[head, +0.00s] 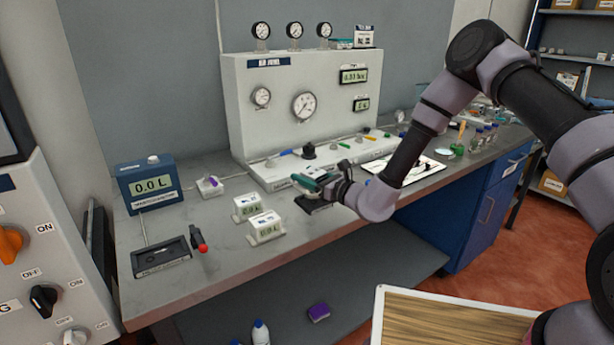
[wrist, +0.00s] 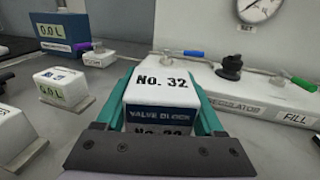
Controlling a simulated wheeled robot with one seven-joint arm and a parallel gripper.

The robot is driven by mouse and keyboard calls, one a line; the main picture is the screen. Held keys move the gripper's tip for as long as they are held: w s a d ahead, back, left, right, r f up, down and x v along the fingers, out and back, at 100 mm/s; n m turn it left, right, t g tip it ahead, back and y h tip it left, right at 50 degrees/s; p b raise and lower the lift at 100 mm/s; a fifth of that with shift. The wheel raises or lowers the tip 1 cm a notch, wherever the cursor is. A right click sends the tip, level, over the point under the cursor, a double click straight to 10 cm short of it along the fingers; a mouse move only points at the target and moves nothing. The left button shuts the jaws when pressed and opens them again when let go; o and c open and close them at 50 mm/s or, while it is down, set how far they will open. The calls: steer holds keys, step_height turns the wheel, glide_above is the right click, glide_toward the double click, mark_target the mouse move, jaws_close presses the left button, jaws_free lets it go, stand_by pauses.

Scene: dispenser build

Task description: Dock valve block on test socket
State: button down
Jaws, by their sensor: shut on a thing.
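My gripper (wrist: 163,92), with teal fingers, is shut on a white valve block (wrist: 160,88) marked "No. 32" and "VALVE BLOCK" in the wrist view. In the head view my gripper (head: 318,183) is above the grey bench, in front of the white gauge panel, and largely hides the block. A small dark piece (head: 314,204) lies just below the gripper; I cannot tell whether it is the test socket. A black tray-like fixture (head: 160,258) with an unreadable label sits at the bench's front left. No label reading test socket is legible.
The gauge panel (head: 290,95) rises behind; its ledge (wrist: 245,95) with "REGULATOR" and "FILL" labels runs right of the block. Two white units (head: 247,206) (head: 266,227) stand to the left. A blue display box (head: 150,186) and a red-tipped black tool (head: 198,240) are farther left.

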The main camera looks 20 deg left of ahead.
steer(key=shift+f, duration=0.75)
stand_by(0.5)
steer(key=shift+r, duration=0.3)
steer(key=shift+r, duration=0.4)
steer(key=shift+r, duration=0.1)
stand_by(0.4)
steer(key=shift+f, duration=0.8)
stand_by(0.4)
steer(key=shift+c, duration=1.4)
jaws_free()
steer(key=shift+d+f, duration=0.1)
steer(key=shift+v, duration=5.45)
